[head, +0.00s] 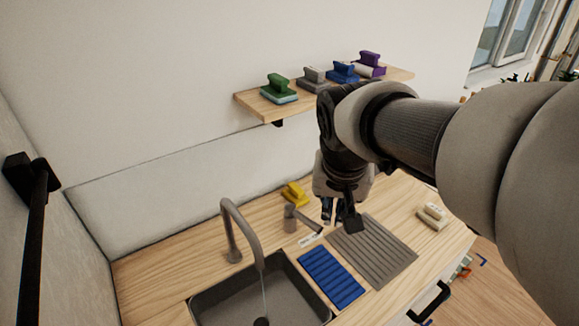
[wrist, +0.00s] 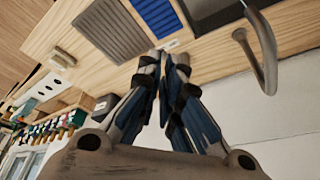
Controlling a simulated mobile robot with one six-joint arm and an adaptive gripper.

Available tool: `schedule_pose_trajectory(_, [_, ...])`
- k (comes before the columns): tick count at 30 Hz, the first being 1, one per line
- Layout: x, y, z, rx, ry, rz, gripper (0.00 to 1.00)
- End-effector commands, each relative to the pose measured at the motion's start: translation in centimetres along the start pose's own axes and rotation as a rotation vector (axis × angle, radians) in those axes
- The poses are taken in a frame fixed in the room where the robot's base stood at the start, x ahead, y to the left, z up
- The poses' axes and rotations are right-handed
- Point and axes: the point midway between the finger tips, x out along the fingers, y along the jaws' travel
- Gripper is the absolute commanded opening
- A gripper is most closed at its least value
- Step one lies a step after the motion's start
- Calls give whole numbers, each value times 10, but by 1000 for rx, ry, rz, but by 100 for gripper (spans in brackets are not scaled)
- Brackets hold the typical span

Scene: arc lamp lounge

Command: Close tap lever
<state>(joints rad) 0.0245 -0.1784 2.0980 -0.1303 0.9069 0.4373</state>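The tap's grey spout (head: 242,226) curves over the sink (head: 200,306), and a thin stream of water falls from it. The tap lever (head: 303,219) sticks out to the right from a short grey cylinder (head: 289,218) beside the spout. My gripper (head: 334,218) is just right of the lever's end, over the counter; I cannot tell whether they touch. The spout also shows there (wrist: 265,55), but the lever is hidden behind the fingers.
A blue ribbed mat (head: 331,278) and a grey ribbed mat (head: 372,250) lie on the wooden counter (head: 160,262). A yellow block (head: 294,193) stands behind the lever, a cream one (head: 433,216) at right. A shelf (head: 250,103) with several coloured blocks hangs above.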

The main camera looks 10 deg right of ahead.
Motion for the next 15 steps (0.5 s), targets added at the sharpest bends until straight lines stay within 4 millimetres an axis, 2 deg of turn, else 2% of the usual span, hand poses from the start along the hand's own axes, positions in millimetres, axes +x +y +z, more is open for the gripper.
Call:
schedule_pose_trajectory(1, [15, -4, -20, 43, -14, 19, 0])
schedule_pose_trajectory(3, [36, -10, -47, 110, -21, 44, 0])
schedule_pose_trajectory(5, [56, -14, -68, 166, -25, 66, 0])
schedule_pose_trajectory(9, [111, -22, -112, 297, -30, 114, 0])
schedule_pose_trajectory(12, [153, -26, -135, 383, -28, 145, 0])
schedule_pose_trajectory(15, [189, -27, -150, 452, -25, 170, 0])
